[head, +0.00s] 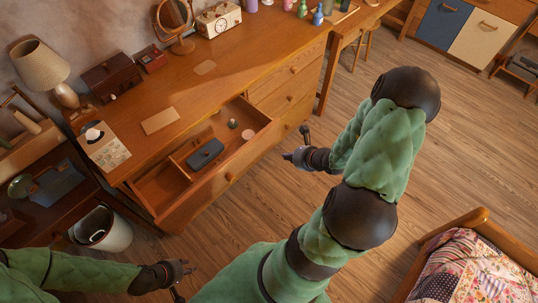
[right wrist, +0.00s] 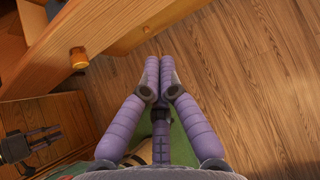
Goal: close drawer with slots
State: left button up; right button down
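The wooden drawer (head: 255,158) is pulled out from under the desk at its left part. Inside are thin dividers, a dark grey case (head: 205,154), a pale round thing (head: 248,134) and a small green thing. Its front has a round knob (head: 229,177), also in the right wrist view (right wrist: 78,57). My right gripper (head: 297,145) is open and empty, in front of the drawer's right end. In the right wrist view its purple fingers (right wrist: 158,85) are close to the drawer front; contact cannot be told. My left gripper (head: 182,280) is open and empty, low in front of the desk.
The desk top (head: 250,60) holds a lamp (head: 45,70), a mirror, a clock and boxes. Closed drawers (head: 285,95) are right of the open one. A white bin (head: 105,230) stands at the left. A bed (head: 465,265) is at lower right. Floor before the drawers is clear.

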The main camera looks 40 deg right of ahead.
jog(key=b, duration=0.4)
send_near(261, 148)
notch_tip(261, 148, down, 4)
jog(key=shift+w+a+r+b, duration=0.15)
jog(key=shift+w+b, duration=0.55)
jog(key=shift+w, duration=1.2)
